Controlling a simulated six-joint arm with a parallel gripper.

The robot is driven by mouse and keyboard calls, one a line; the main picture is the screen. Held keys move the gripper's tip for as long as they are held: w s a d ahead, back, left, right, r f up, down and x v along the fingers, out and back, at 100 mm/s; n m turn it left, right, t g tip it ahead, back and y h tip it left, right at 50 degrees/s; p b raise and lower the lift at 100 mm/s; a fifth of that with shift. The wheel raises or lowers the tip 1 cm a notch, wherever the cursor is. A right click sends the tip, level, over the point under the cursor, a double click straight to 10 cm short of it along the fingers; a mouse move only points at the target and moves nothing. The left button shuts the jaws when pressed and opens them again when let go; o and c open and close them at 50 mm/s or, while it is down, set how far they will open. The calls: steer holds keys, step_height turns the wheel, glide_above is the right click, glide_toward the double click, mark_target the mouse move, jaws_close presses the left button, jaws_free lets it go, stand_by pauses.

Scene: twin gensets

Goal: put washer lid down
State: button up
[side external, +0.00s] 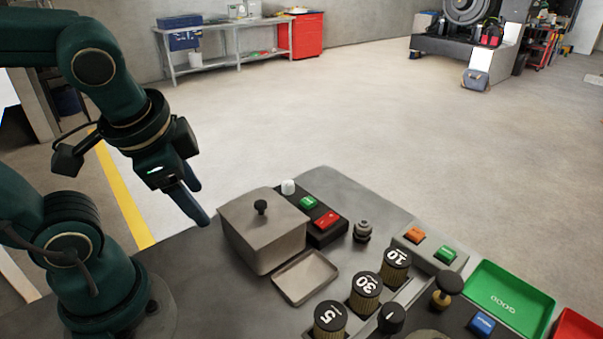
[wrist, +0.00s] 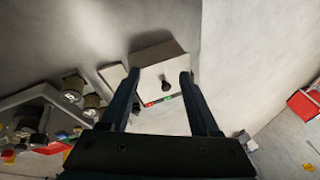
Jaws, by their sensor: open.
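The washer (side external: 262,240) is a grey-beige box on the bench. Its lid (side external: 240,208) lies flat over the top, with a black knob (side external: 261,207) standing up in the middle. In the wrist view the lid (wrist: 150,72) and its knob (wrist: 166,86) show between my two fingers. My gripper (side external: 198,205) is open and empty. It is to the left of the washer in the side view, apart from the knob, with its fingers pointing down toward the box.
A shallow tray (side external: 305,276) lies in front of the washer. A panel with green and red buttons (side external: 327,219) stands to its right. Several numbered cylinders (side external: 365,292) stand in a rack at the front. A green GOOD tray (side external: 508,298) is at the right.

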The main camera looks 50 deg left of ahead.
steer(key=w+a+m+g+y, duration=0.2)
steer(key=a+m+y, duration=0.1)
steer(key=m, duration=0.2)
steer(key=m+t+y, duration=0.1)
steer(key=m+y, duration=0.5)
steer(key=m, duration=0.4)
glide_above(261, 205)
steer(key=s, duration=0.2)
step_height(261, 205, down, 3)
steer(key=shift+d+f, duration=0.1)
steer(key=d+f+m+t, duration=0.1)
steer(key=d+f+m+t+y, duration=0.1)
steer(key=d+f+m, duration=0.1)
steer(key=shift+w, duration=0.35)
steer(key=shift+s+d+f+m, duration=0.1)
steer(key=shift+d+f+m, duration=0.1)
steer(key=shift+m, duration=0.1)
steer(key=shift+x, duration=2.5)
jaws_close()
